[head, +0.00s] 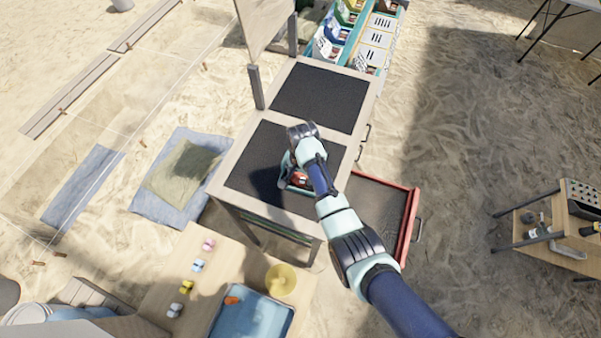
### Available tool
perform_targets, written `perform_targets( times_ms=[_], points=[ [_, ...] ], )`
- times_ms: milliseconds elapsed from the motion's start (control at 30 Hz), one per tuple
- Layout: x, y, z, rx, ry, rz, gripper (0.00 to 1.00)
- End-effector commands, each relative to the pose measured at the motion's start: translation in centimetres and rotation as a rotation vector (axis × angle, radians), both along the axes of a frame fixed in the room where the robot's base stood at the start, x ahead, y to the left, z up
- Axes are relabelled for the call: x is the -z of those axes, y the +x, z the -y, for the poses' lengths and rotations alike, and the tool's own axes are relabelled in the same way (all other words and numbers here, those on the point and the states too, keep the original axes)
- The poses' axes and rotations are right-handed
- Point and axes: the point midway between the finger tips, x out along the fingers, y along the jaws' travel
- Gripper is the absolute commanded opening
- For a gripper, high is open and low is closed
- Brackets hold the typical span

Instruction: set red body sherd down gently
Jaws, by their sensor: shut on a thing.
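The red body sherd (300,180) shows as a small reddish-brown patch beside my wrist, low over the near black mat. My gripper (292,178) is shut on it, with my wrist and forearm hiding much of both from above. A light blue-grey edge shows around the sherd; I cannot tell whether it is part of my gripper or a tray. The near black mat (248,160) lies in a pale wooden frame. I cannot tell whether the sherd touches the surface below it.
A second black mat (320,97) lies beyond, with coloured bins (345,25) behind it. A red-edged open drawer (411,225) juts out at right.

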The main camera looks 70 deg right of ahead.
Motion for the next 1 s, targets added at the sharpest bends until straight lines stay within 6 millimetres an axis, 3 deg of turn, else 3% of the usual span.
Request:
perform_targets(
  times_ms=[100,133,200,567,667,1000],
  points=[
    [0.4,0.0,0.0,0.0,0.0,0.0,0.33],
    [0.4,0.0,0.0,0.0,0.0,0.0,0.66],
    [0.3,0.0,0.0,0.0,0.0,0.0,0.75],
    [-0.4,0.0,0.0,0.0,0.0,0.001,0.75],
    [-2.0,0.0,0.1,0.0,-0.002,0.002,0.75],
    [-10.1,-0.2,0.0,0.0,-0.003,0.003,0.75]
  ],
)
